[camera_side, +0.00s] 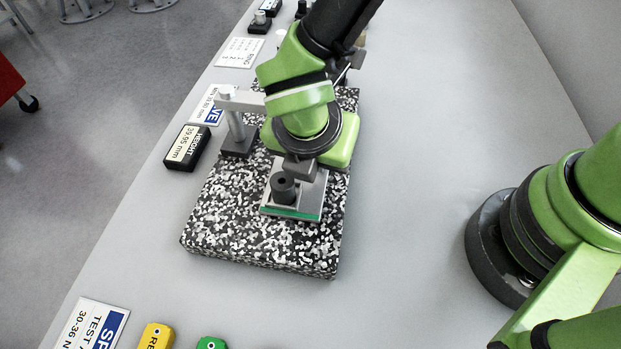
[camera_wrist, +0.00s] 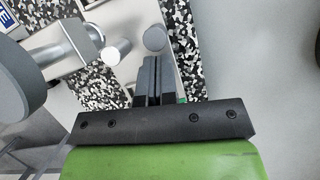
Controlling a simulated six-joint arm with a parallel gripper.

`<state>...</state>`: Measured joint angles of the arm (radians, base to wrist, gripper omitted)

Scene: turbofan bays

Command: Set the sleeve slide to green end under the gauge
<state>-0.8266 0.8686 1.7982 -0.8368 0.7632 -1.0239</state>
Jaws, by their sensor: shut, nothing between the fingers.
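The sleeve slide is a grey plate (camera_side: 310,205) on the speckled block, with a green strip (camera_side: 290,213) along its near end. A dark round sleeve (camera_side: 283,188) with a hole in its top stands near that end. The gauge stand (camera_side: 236,125), a grey post with a side arm, is at the back left; its tip is hidden behind my arm in the side view. My gripper (camera_side: 299,168) is shut and empty, low over the slide beside the sleeve. In the wrist view its fingers (camera_wrist: 152,82) are together; a sliver of green (camera_wrist: 181,100) shows beside them.
The speckled block (camera_side: 225,215) carries the slide and stand. A black readout (camera_side: 187,147) reads "HEIGHT 39.95 mm". Label cards lie along the left edge. A yellow tag (camera_side: 157,337) and a green tag (camera_side: 211,343) lie in front.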

